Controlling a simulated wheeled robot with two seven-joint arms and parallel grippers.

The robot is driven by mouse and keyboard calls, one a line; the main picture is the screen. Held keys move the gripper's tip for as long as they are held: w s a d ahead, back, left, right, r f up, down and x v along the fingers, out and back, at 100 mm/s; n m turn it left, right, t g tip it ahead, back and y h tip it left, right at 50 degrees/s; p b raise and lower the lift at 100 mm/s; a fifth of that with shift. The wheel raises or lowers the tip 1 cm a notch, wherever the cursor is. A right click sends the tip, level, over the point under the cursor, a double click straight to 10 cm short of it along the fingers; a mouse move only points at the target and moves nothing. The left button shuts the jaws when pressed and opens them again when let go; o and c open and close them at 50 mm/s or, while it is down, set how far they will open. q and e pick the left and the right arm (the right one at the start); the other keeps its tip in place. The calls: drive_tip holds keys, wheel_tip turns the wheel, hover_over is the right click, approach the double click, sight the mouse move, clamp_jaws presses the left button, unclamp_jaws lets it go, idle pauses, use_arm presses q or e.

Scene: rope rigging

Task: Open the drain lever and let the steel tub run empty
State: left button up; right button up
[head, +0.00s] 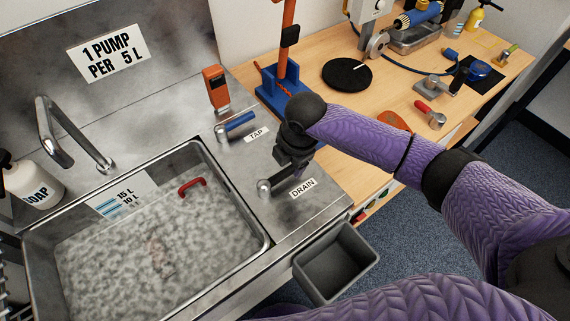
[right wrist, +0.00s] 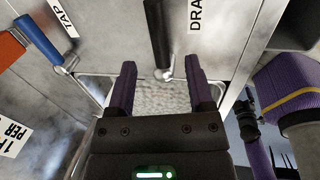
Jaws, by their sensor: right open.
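The steel tub (head: 262,225) at the lower left is filled with grey-white foamy liquid (head: 130,250), and a red handle (head: 192,184) pokes out of the foam. The drain lever (head: 265,187) stands on the steel counter right of the tub, beside the DRAIN label. My right gripper (head: 292,165) is above the lever, pointing down, and hides part of it. In the right wrist view, the right gripper (right wrist: 160,82) is open, and the lever's black handle (right wrist: 157,32) and metal pivot show between and beyond the fingers. I cannot tell whether they touch. My left gripper is not in view.
The blue tap lever (head: 238,122) and an orange device (head: 215,88) stand behind the drain lever. A faucet (head: 70,135) and soap bottle (head: 35,185) are at the left. A grey bin (head: 335,262) hangs at the counter's front. The wooden bench holds several tools.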

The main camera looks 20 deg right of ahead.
sight(287, 171)
drive_tip(key=f, duration=0.2)
drive_tip(key=w+f+b, duration=0.1)
drive_tip(key=f, duration=0.2)
drive_tip(key=shift+a+f+b, duration=0.2)
drive_tip(key=shift+f+b, duration=0.05)
drive_tip(key=shift+b, duration=0.05)
drive_tip(key=shift+c, duration=0.3)
clamp_jaws()
idle(0.8)
